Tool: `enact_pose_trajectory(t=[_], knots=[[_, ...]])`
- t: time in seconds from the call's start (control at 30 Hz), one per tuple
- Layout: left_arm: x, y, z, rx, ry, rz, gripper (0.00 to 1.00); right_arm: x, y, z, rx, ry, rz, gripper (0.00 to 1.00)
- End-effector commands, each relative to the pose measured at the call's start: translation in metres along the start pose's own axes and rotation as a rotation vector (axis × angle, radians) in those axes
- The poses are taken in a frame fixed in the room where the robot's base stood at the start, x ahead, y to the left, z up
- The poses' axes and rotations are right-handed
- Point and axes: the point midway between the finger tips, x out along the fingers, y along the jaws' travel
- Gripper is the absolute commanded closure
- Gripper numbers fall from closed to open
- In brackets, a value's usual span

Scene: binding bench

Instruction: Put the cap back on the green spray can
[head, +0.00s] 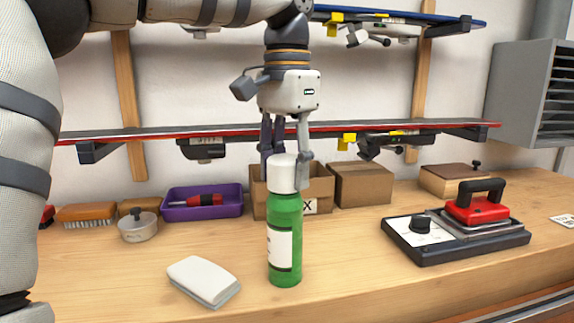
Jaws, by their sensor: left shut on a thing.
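The green spray can (285,216) stands upright near the front of the wooden bench, with a white label on its side. The white cap (284,173) is at the top of the can, in line with it. No gap shows between cap and can, but I cannot tell whether the cap is pressed fully down. My left gripper (286,168) points straight down from above and is shut on the cap, one finger on each side. The cap hides the can's nozzle. My right gripper is out of view.
A folded white cloth (203,281) lies left of the can. Behind are a purple tray (183,213) with a screwdriver, a small lidded pot (138,226), and cardboard boxes (362,185). A red iron (474,206) on its black base (433,256) stands right. Snowboards hang above.

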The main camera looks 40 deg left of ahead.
Motion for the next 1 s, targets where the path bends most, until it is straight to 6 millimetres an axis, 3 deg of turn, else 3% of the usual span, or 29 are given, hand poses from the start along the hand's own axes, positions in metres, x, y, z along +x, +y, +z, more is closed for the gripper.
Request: enact_pose_trajectory(t=[1.0], knots=[[0.0096, -0.0001, 0.0, -0.001, 0.0, 0.0, 0.66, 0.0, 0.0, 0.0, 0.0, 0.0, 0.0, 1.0]])
